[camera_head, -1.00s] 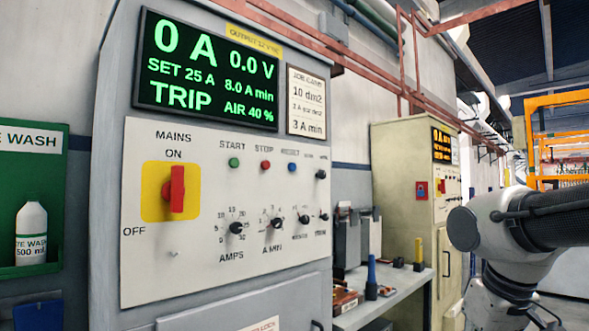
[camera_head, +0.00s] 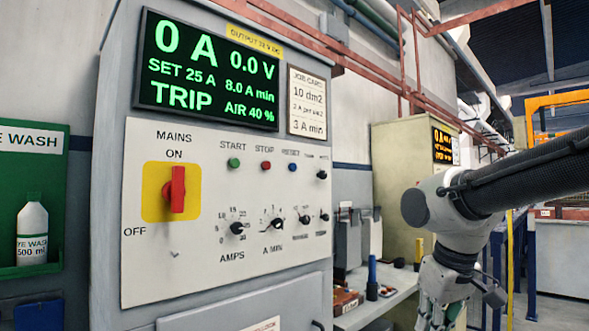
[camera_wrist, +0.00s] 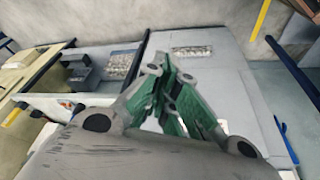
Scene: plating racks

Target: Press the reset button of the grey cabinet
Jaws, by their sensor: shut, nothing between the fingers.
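The grey cabinet (camera_head: 350,91) fills the middle left of the head view. Its display (camera_head: 208,68) reads 0 A, 0.0 V and TRIP in green. On its white panel, a blue button (camera_head: 293,167) sits under the label RESET, right of a red stop button (camera_head: 266,165) and a green start button (camera_head: 234,163). My gripper (camera_head: 437,312) is at the lower right of the head view, pointing down, apart from the cabinet and partly cut off by the frame's bottom. The wrist view shows its green fingers (camera_wrist: 165,70) close together with nothing between them.
A beige cabinet (camera_head: 400,150) with an orange display stands behind my arm. A bench (camera_head: 385,305) with a blue bottle (camera_head: 371,278) lies between the cabinets. A green eye wash station (camera_head: 62,180) is at the left. A red mains switch (camera_head: 177,190) and several knobs share the panel.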

